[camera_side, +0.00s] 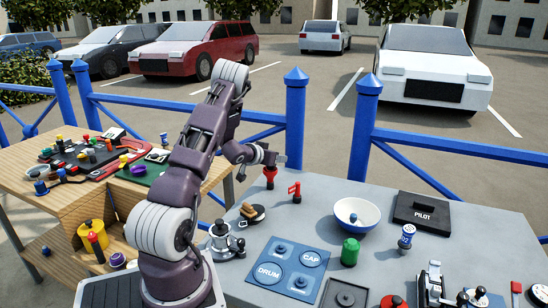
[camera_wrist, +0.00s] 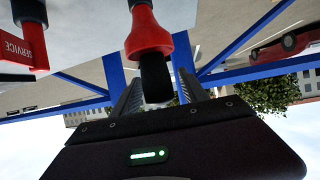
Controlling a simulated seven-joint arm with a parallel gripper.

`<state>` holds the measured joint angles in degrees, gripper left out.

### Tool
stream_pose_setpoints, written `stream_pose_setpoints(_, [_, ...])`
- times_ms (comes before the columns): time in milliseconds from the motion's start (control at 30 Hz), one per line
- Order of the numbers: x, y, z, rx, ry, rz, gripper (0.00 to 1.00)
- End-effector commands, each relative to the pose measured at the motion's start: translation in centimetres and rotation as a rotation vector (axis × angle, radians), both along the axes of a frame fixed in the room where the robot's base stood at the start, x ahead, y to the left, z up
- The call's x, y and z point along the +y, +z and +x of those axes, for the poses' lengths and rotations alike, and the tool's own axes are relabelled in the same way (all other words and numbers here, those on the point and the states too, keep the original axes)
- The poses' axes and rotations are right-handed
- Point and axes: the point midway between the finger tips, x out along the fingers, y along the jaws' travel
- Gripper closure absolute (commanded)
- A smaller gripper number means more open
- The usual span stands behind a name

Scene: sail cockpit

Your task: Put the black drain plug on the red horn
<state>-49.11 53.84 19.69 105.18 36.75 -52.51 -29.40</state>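The red horn (camera_side: 270,172) stands on the grey table below my gripper (camera_side: 262,156) in the side view. In the wrist view, which is upside down, the horn (camera_wrist: 148,37) shows a flared red end. A black cylinder, apparently the drain plug (camera_wrist: 156,78), meets that end. My two gripper fingers (camera_wrist: 158,82) flank the black cylinder. They look close to it, but whether they touch it is unclear. The plug is too small to make out in the side view.
A red SERVICE piece (camera_side: 295,191) stands close right of the horn. A white bowl (camera_side: 347,222) holds a blue ball. A wooden table (camera_side: 50,190) at left is crowded.

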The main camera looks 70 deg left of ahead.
Motion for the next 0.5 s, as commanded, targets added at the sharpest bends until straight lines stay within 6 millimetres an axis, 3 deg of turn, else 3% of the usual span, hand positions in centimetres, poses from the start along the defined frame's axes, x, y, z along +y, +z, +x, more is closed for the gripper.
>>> stream_pose_setpoints(300, [0.0, 0.5, 0.0, 0.0, 0.0, 0.001, 0.49])
stream_pose_setpoints(500, [-2.1, 2.1, -2.9, -0.001, 0.003, -0.001, 0.49])
